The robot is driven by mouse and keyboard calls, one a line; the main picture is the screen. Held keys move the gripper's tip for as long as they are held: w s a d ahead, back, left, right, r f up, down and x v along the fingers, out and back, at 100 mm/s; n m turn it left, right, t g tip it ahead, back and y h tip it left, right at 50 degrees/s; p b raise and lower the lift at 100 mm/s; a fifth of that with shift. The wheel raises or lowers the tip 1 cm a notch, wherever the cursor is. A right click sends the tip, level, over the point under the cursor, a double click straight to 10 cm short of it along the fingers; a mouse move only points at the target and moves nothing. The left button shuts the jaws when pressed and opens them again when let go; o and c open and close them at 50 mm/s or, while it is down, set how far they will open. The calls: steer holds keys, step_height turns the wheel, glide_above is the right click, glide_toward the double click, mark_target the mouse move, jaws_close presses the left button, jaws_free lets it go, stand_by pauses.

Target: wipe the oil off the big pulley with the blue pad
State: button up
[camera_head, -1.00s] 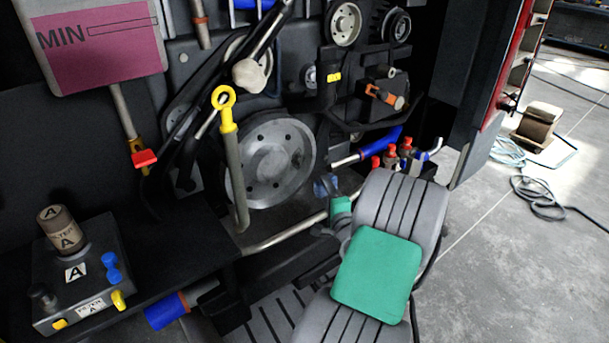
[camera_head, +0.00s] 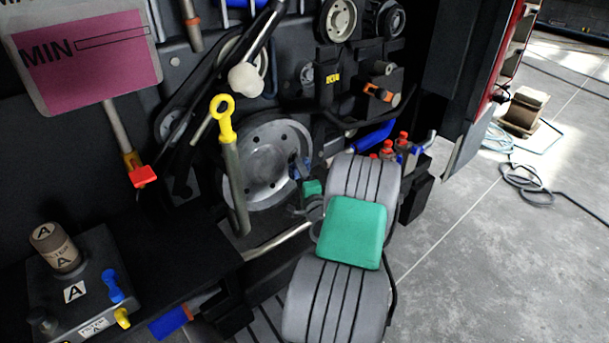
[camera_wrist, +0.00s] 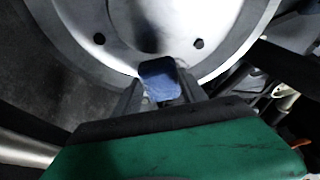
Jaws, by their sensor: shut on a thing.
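The big pulley (camera_head: 262,150) is a grey metal disc with holes near its rim, in the middle of the engine in the head view. It fills the top of the wrist view (camera_wrist: 100,18). A dark smear, which looks like oil (camera_wrist: 149,38), lies on its face just above the blue pad (camera_wrist: 158,80). My gripper (camera_wrist: 155,92) is shut on the pad, which sticks out ahead of the fingertips. In the head view my gripper (camera_head: 300,178) is at the right lower part of the pulley. Whether the pad touches the pulley I cannot tell.
A yellow-ringed dipstick (camera_head: 228,125) and its tube stand in front of the pulley's left side. A belt runs up its left. Red-capped fittings (camera_head: 388,150) and a blue hose (camera_head: 377,136) are to the right. A filter box (camera_head: 82,280) sits lower left.

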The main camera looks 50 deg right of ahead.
steer(key=shift+w+d+p, duration=0.1)
steer(key=shift+w+p, duration=0.3)
steer(key=shift+w, duration=0.6)
stand_by(0.5)
